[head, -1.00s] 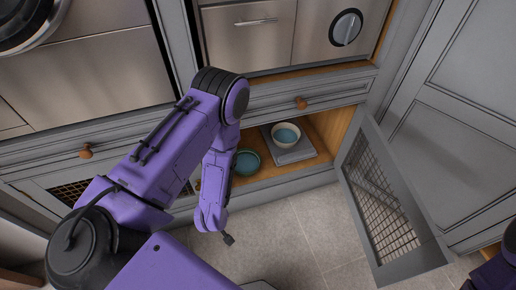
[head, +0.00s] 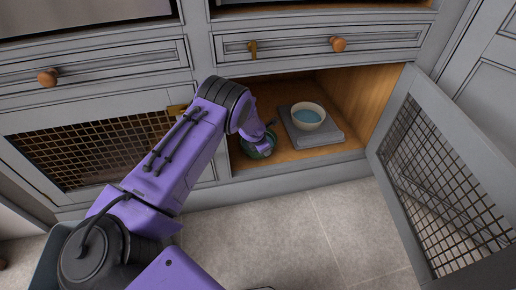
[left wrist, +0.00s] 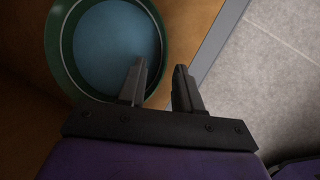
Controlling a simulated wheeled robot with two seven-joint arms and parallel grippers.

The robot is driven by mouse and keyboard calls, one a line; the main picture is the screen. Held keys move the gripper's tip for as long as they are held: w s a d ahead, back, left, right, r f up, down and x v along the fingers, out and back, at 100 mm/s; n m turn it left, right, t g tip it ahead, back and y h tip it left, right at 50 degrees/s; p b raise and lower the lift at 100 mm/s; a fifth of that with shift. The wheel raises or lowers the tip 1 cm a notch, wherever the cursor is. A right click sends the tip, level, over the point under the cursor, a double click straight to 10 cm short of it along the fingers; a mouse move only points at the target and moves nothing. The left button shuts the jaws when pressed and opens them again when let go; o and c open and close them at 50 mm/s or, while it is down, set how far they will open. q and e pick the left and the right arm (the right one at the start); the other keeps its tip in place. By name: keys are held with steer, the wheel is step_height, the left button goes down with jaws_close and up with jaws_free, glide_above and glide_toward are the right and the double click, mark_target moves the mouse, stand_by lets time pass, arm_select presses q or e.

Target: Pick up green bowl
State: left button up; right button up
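The green bowl (head: 262,154) sits on the wooden floor of the open lower cabinet, near its left front, partly hidden by my left arm in the head view. In the left wrist view the bowl (left wrist: 66,62) fills the upper left, with a dark green rim and blue-grey inside. My left gripper (left wrist: 159,72) is open there. One finger lies over the bowl's inside and the other lies outside its right rim, so the rim shows between them. I cannot tell how far down the fingers reach. My right gripper is not in view.
A pale bowl with a blue inside (head: 308,116) stands on a grey slab (head: 318,138) to the right. The mesh cabinet door (head: 440,180) stands open at the right. A drawer front (head: 310,42) is above the opening. The tiled floor (head: 290,235) in front is clear.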

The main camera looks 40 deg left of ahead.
arm_select(q)
steer(key=b+x, duration=0.2)
steer(key=x, duration=0.2)
steer(key=shift+f, duration=0.3)
steer(key=shift+w+r, duration=0.1)
steer(key=shift+r, duration=0.05)
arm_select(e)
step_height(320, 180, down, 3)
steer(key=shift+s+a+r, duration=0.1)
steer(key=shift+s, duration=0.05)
arm_select(q)
jaws_close()
